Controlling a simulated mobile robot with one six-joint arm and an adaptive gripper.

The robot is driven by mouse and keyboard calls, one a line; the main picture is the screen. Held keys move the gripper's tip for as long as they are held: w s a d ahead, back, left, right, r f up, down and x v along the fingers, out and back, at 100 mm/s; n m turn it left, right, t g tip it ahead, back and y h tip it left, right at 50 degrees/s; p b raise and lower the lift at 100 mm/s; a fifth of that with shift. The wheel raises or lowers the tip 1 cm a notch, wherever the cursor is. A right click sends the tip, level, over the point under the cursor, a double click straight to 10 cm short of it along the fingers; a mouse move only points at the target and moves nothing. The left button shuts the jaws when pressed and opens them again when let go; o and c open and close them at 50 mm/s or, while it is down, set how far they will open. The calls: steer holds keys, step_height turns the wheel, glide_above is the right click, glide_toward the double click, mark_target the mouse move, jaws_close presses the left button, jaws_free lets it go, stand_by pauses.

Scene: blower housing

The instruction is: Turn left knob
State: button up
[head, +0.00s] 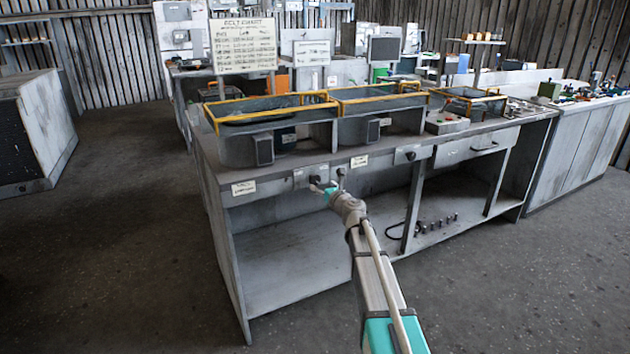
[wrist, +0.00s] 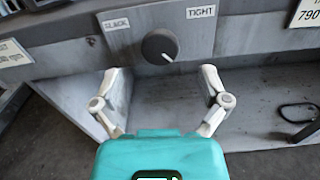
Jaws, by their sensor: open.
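The knob (wrist: 160,46) is dark and round with a white pointer line, mounted on a grey plate (wrist: 125,47) on the bench front. The pointer aims to the lower right. A "SLACK" label (wrist: 116,24) is at the knob's upper left and a "TIGHT" label (wrist: 201,12) at its upper right. In the head view the knob (head: 314,179) is small, close to my gripper (head: 327,187). In the wrist view my gripper (wrist: 160,85) is open and empty. Its fingers are spread to either side, just below the knob in the picture, apart from it.
The workbench (head: 290,265) has an open lower shelf. Another dark knob (head: 410,155) is farther right on its front. Yellow-edged housings (head: 265,112) stand on top. A dark cable loop (wrist: 298,113) lies on the shelf. The floor (head: 120,240) at left is clear.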

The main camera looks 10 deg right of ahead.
mark_target(316, 179)
steer(key=shift+x, duration=2.7)
steer(key=c, duration=1.1)
steer(key=shift+c, duration=0.2)
